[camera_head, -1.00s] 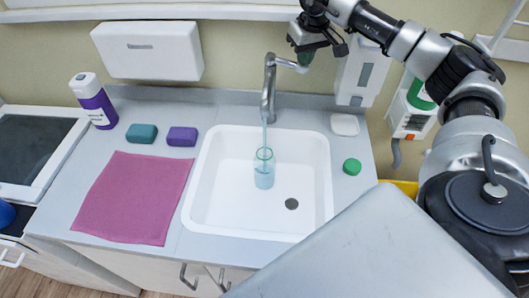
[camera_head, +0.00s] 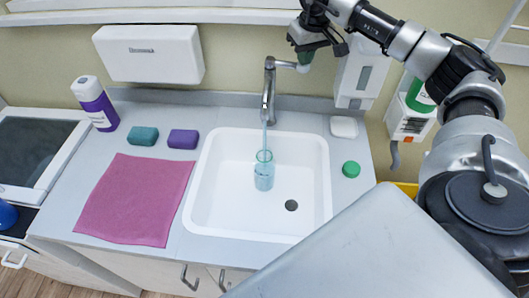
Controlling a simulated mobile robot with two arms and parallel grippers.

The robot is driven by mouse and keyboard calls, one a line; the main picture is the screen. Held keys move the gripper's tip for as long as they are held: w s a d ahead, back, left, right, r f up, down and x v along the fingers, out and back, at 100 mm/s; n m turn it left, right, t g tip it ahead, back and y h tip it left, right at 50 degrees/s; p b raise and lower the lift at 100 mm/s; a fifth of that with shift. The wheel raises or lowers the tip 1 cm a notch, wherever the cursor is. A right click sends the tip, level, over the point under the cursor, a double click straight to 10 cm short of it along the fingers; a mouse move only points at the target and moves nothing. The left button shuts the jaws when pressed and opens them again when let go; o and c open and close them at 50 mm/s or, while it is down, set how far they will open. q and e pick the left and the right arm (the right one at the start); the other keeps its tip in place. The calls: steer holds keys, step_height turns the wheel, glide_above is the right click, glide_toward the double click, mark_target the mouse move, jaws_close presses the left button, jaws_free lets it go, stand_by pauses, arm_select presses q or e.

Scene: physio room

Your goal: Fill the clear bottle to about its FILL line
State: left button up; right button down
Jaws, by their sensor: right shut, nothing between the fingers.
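The clear bottle (camera_head: 264,178) stands upright in the white sink (camera_head: 225,215), under the tap (camera_head: 269,88). A thin stream of water runs from the tap into its green-rimmed mouth. Bluish water fills much of the bottle; the FILL line is too small to make out. My right gripper (camera_head: 305,57) is shut with nothing held, at the right of the tap by the end of its lever. Whether it touches the lever I cannot tell. A round green cap (camera_head: 351,169) lies on the counter right of the sink. My left gripper is out of view.
A pink cloth (camera_head: 133,200), a teal sponge (camera_head: 142,136), a purple sponge (camera_head: 183,139) and a purple bottle (camera_head: 100,110) lie or stand left of the sink. A white soap dish (camera_head: 344,127) sits behind the cap. Wall dispensers hang above the counter.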

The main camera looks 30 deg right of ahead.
step_height(320, 180, up, 8)
steer(key=p, duration=0.6)
steer(key=shift+f, duration=0.15)
